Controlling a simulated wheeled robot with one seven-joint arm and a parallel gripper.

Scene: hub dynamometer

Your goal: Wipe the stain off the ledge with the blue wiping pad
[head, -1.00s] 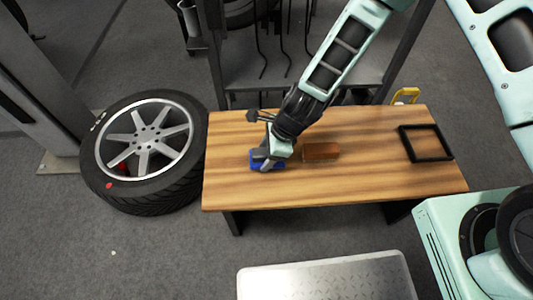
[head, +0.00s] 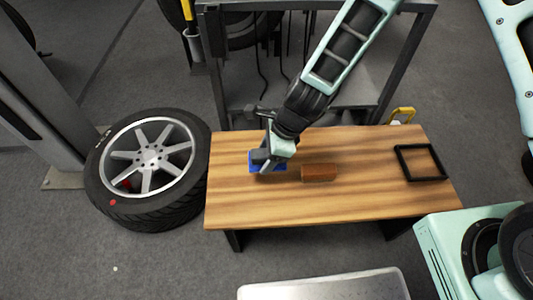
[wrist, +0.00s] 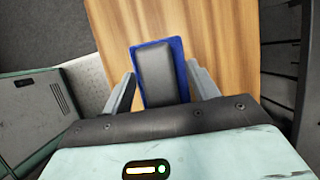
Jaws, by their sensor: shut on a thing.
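The blue wiping pad (head: 254,166) has a dark grey handle (wrist: 155,75), and its blue rim shows around the handle in the wrist view. My gripper (head: 268,156) is shut on this handle, with one finger on each side. The pad is over the left part of the wooden bench top (head: 300,210), left of a brown block (head: 319,172). I cannot tell whether the pad touches the wood.
A black square frame (head: 419,178) lies at the bench's right end. A yellow handle-like thing (head: 402,114) is behind the back edge. A wheel (head: 148,170) lies on the floor at left. A grey metal rack (head: 222,70) stands behind. The front of the bench top is clear.

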